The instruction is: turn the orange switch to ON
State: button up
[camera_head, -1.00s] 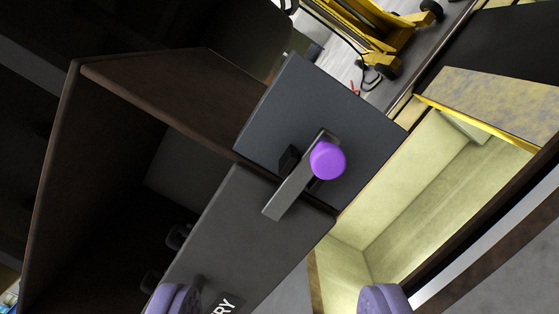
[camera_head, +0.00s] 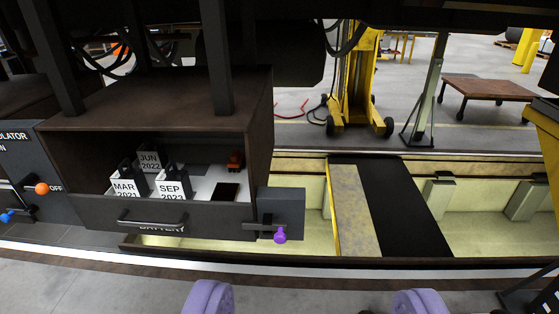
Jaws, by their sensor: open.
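The orange switch knob (camera_head: 42,188) is at the far left of the view, on a dark panel (camera_head: 30,150) lettered "...ULATOR", with "OFF" beside the knob. The knob sits next to the "OFF" label; part of the panel is cut off by the left edge. My gripper (camera_head: 315,300) shows as two pale purple fingertips at the bottom edge, spread wide apart and empty. It is well to the right of the orange switch and touches nothing that I can see.
A blue knob (camera_head: 7,217) is below the orange one. An open battery drawer (camera_head: 105,214) holds labelled blocks, with a purple-knobbed latch (camera_head: 279,235) at its right. A pit with a plank (camera_head: 354,210) lies right. Yellow lifting gear (camera_head: 357,85) stands behind.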

aim_at(33, 188)
jog(key=u, duration=1.3)
jog(key=i+j, duration=0.15)
jog(key=i, duration=0.35)
jog(key=i+j+z, duration=0.1)
jog(key=i, duration=0.45)
